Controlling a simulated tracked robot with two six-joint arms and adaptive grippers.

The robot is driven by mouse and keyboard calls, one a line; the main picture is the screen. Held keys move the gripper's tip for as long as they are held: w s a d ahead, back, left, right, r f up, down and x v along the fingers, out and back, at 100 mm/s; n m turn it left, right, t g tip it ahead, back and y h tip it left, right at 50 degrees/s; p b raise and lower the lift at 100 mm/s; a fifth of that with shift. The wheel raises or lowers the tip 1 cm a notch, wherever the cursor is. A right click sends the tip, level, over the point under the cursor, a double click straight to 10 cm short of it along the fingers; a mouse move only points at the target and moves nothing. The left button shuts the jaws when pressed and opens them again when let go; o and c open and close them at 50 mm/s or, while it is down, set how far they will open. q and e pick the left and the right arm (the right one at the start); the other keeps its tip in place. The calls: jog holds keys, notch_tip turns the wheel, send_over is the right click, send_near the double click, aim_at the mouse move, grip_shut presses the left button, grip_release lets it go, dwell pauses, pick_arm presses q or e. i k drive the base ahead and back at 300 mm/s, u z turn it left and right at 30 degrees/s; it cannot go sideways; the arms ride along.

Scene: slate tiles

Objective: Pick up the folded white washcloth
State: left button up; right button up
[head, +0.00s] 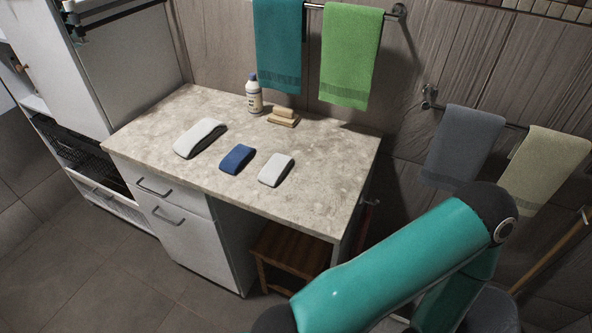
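A small folded white washcloth (276,170) lies flat on the stone-topped counter (318,150), near its front edge. A folded blue cloth (238,158) of similar size lies just left of it, with a small gap between. A larger folded white cloth (200,138) lies further left. One of my arms shows as teal links across the lower right, in front of the counter. Neither of my grippers is in view.
A white bottle (254,94) and a small beige stack (283,117) stand at the counter's back. The right part of the counter is clear. A wooden stool (290,250) sits under it. Towels hang on wall rails, including a green one (350,55) and a grey one (463,147).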

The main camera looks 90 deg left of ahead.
aim_at(272, 173)
jog(key=u, duration=0.15)
jog(key=i, duration=0.3)
jog(key=u, duration=2.7)
jog(key=i, duration=0.15)
jog(key=u, duration=0.5)
jog(key=k, duration=0.55)
jog(key=u, duration=0.4)
jog(key=i, duration=0.4)
